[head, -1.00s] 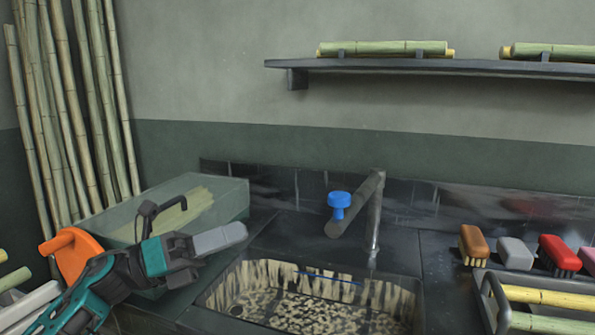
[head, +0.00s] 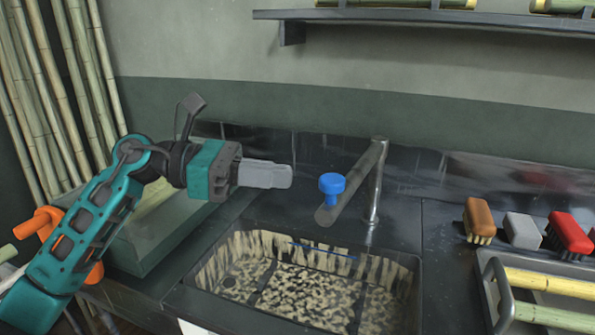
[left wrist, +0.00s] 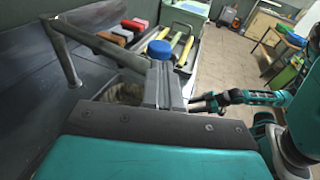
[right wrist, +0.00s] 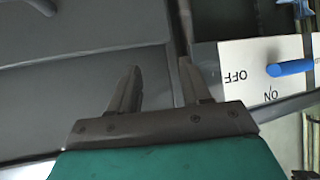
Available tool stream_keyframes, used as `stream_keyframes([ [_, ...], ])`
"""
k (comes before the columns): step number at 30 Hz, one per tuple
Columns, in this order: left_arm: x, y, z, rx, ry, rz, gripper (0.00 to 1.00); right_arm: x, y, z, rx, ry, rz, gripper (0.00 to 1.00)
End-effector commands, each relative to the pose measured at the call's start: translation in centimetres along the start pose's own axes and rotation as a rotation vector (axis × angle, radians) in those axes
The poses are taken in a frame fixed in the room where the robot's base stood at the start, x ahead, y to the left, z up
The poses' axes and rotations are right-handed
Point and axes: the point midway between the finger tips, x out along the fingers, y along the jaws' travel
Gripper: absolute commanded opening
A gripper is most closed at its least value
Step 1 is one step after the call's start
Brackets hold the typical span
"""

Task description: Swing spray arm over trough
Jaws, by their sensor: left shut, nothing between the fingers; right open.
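The spray arm (head: 352,180) is a dark grey tube reaching from the top of an upright post at the back of the counter toward the front left. A blue knob (head: 332,184) stands near its free end. The trough (head: 300,285) is the sunken basin below, with a mottled cream and dark inside. My left gripper (head: 288,177) is shut and empty, just left of the blue knob and apart from it in the head view. In the left wrist view the blue knob (left wrist: 159,49) shows just beyond the fingers. My right gripper (right wrist: 155,85) is open and empty.
Brushes (head: 478,218) stand on the right counter behind a rack (head: 492,290) holding cane. A greenish clear box (head: 150,255) sits left of the trough. A white OFF/ON panel with a blue lever (right wrist: 290,68) is right of my right gripper.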

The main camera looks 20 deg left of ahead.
Motion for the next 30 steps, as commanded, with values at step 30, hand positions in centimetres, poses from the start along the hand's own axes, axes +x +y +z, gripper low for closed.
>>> stream_keyframes([
  [30, 7.1, -2.1, 0.5, -0.001, 0.0, 0.0, 0.0, -0.4, 0.6, -0.3, -0.01, 0.001, 0.012, 0.48],
])
